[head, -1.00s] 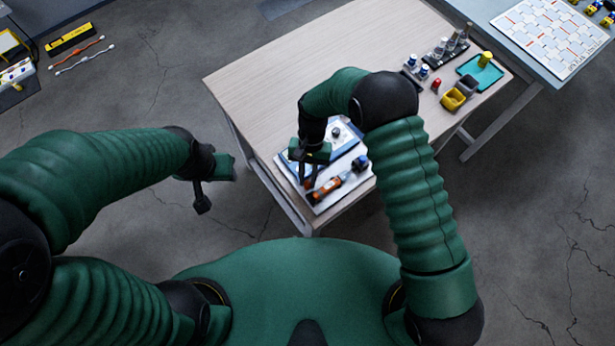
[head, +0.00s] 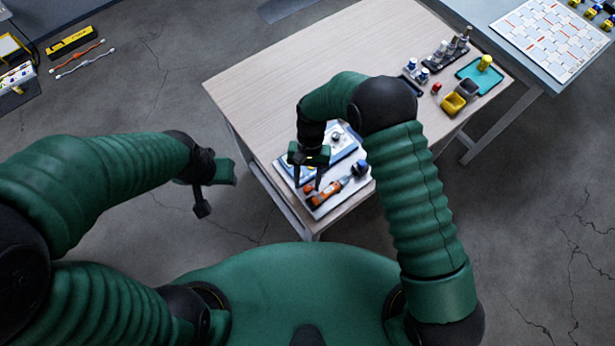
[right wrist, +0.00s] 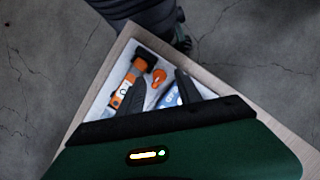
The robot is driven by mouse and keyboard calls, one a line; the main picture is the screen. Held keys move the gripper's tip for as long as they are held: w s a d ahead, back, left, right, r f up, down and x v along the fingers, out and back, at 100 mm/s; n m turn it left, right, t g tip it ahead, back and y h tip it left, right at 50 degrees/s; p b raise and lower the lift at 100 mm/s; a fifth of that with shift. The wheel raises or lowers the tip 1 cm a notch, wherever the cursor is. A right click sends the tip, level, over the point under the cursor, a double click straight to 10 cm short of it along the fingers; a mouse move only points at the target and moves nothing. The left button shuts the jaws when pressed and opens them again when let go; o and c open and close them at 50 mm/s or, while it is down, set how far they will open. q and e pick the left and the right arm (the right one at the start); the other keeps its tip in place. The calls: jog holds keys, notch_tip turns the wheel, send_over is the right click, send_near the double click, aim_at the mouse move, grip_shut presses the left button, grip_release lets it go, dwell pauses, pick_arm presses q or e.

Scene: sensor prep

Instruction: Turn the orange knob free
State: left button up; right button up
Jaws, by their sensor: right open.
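The orange knob (right wrist: 159,76) shows in the right wrist view, on a white surface between my two spread fingers. It also shows as a small orange spot in the head view (head: 308,188), just under the fingers. My right gripper (head: 309,184) is open and points down over the near corner of the table. Its dark fingers show in the right wrist view (right wrist: 160,85); I cannot tell whether either touches the knob. My left gripper (head: 214,192) hangs over the floor, left of the table, holding nothing that I can see; its jaw opening is unclear.
An orange-and-black tool (head: 328,195) lies beside the knob, with a blue-capped item (head: 360,168) near it. A blue-and-white tray (head: 346,147) is partly behind my gripper. Yellow and grey bins (head: 453,103) and a teal tray (head: 488,84) stand far right. The table's middle (head: 290,70) is clear.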

jog(key=a+b+v, duration=0.1)
jog(key=v, duration=1.5)
jog(key=shift+w+d+r, duration=0.3)
jog(key=shift+d+r, duration=0.05)
jog(key=shift+d, duration=0.2)
